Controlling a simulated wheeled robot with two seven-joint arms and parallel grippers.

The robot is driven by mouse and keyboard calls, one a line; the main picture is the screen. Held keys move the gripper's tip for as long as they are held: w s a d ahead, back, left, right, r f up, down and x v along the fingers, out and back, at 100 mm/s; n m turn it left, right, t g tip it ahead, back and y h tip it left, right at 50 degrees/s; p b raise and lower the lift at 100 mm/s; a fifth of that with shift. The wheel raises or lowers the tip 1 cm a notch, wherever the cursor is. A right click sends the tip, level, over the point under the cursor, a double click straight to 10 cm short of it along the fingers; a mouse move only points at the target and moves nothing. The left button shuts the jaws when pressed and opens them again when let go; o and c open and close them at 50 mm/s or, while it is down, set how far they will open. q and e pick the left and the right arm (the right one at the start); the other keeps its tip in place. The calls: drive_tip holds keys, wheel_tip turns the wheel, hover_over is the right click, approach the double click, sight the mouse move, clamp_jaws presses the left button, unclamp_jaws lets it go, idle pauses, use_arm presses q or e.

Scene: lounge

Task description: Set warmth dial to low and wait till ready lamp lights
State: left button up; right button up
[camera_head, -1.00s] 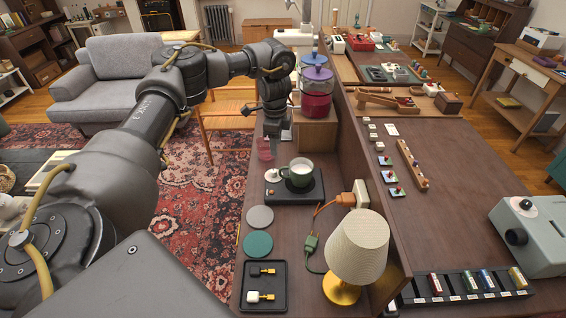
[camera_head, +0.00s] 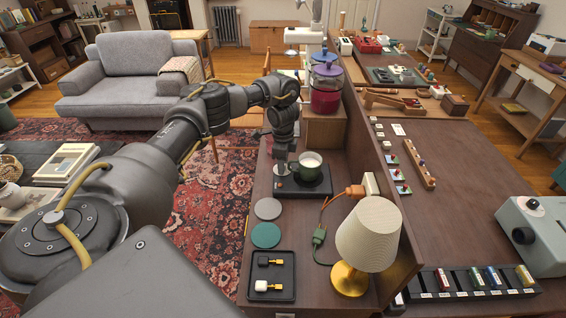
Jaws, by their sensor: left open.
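A dark warmer plate (camera_head: 312,190) lies on the narrow lower counter. The pale dial at the warmer's left end is mostly hidden by the gripper. Contact with the dial cannot be told. No lit lamp can be made out. My right gripper is out of view.
Nearer lie a grey coaster (camera_head: 267,209), a green coaster (camera_head: 265,235) and a black tray (camera_head: 272,291). A lamp (camera_head: 367,240) and a green plug (camera_head: 319,236) stand to the right. A jar (camera_head: 326,90) stands behind. The raised desk edge borders the right side.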

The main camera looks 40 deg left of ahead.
use_arm(q)
drive_tip(key=shift+s+r, duration=0.1)
drive_tip(key=c, duration=0.9)
clamp_jaws()
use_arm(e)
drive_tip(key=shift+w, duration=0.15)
